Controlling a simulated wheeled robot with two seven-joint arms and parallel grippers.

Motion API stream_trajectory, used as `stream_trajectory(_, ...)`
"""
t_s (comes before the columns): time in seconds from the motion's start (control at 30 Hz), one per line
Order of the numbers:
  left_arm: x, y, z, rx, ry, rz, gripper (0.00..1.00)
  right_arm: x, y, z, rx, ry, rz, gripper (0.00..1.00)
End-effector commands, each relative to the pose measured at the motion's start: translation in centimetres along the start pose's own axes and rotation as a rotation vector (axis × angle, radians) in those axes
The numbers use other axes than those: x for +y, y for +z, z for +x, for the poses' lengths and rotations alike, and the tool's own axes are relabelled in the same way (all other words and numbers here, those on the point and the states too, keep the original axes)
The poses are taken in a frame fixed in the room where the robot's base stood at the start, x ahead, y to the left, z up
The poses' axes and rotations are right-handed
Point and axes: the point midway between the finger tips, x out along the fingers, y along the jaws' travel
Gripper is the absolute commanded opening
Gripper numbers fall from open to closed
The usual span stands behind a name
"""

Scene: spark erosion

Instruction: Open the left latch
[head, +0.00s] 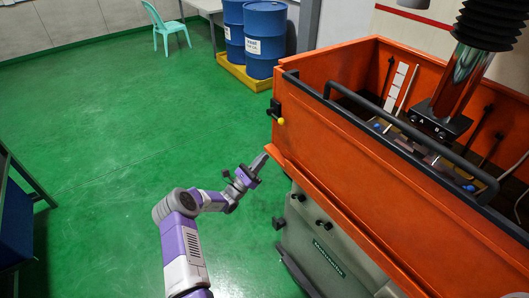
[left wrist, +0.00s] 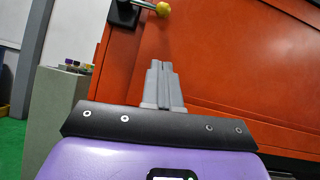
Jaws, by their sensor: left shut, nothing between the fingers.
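The left latch (head: 276,110) is a small black fitting with a yellow knob, on the left end of the orange tank's front (head: 345,155). In the left wrist view the latch's black part (left wrist: 122,13) is at the top, with its yellow knob (left wrist: 163,9) to the right. My left gripper (head: 262,160) is near the tank's lower left corner, below the latch and apart from it. In the left wrist view its grey fingers (left wrist: 160,66) are together, pointing up at the orange panel, with nothing between them. My right gripper is not in view.
A black rail (head: 400,135) runs along the tank's top front. The grey machine base (head: 310,235) with black knobs stands below. Blue drums (head: 265,40) on a yellow pallet and a green chair (head: 165,28) are at the back.

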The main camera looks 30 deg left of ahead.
Motion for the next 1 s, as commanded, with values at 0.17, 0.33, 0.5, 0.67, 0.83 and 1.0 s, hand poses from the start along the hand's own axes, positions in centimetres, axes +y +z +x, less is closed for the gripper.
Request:
stream_trajectory(0.17, -0.1, 0.1, 4.0, -0.002, -0.004, 0.001, 0.00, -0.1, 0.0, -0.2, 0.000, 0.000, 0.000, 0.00)
stream_trajectory(0.33, -0.1, 0.0, 7.6, -0.001, -0.004, 0.001, 0.00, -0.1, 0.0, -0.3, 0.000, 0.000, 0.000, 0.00)
stream_trajectory(0.5, -0.1, 1.7, 9.8, -0.001, -0.002, 0.001, 0.00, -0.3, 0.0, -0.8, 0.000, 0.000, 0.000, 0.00)
stream_trajectory(0.67, -0.1, 2.6, 10.7, 0.001, -0.002, 0.000, 0.00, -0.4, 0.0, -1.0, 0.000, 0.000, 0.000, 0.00)
stream_trajectory(0.83, -0.1, 2.8, 10.9, 0.002, -0.001, 0.000, 0.00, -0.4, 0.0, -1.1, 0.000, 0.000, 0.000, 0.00)
stream_trajectory(1.0, -0.1, 2.8, 10.9, 0.001, -0.001, 0.000, 0.00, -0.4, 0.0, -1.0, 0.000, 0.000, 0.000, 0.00)
